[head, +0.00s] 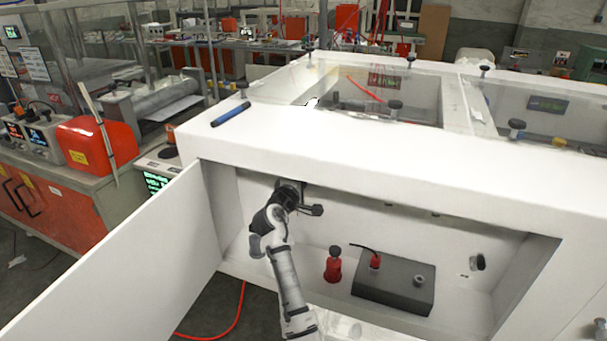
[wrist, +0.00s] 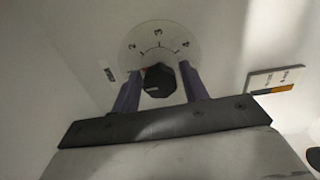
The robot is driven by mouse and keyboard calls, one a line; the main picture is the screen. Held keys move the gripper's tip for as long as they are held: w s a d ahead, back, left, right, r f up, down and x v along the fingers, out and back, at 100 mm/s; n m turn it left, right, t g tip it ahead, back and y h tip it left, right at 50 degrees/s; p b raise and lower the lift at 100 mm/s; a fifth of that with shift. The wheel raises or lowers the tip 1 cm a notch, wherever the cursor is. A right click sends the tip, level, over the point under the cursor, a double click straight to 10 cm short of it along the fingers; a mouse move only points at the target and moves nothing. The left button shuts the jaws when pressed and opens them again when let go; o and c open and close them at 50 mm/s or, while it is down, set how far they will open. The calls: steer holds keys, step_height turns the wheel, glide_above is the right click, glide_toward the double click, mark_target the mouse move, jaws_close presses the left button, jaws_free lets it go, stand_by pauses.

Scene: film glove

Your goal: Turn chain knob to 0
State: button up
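In the wrist view a black faceted knob (wrist: 158,80) sits on a round pale dial plate (wrist: 160,38) with the numbers 2, 3 and 4 showing. The lower part of the dial is hidden. My gripper (wrist: 162,78) has its two bluish fingers on either side of the knob, close to it. I cannot tell whether both fingers touch it. The name of this knob is not readable. In the head view my arm reaches into the white cabinet recess (head: 360,215) at its upper left, and the knob is hidden behind it.
A red bottle-like object (head: 333,265) and a dark grey box (head: 393,285) stand on the recess floor to the right of my arm. Another black knob (head: 478,262) is on the recess's right side. The cabinet door (head: 140,265) stands open at left. A label (wrist: 275,80) is right of the dial.

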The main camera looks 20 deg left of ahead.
steer(key=shift+o, duration=0.8)
steer(key=s+b, duration=0.4)
steer(key=s, duration=1)
steer(key=shift+a, duration=0.2)
steer(key=shift+w, duration=0.1)
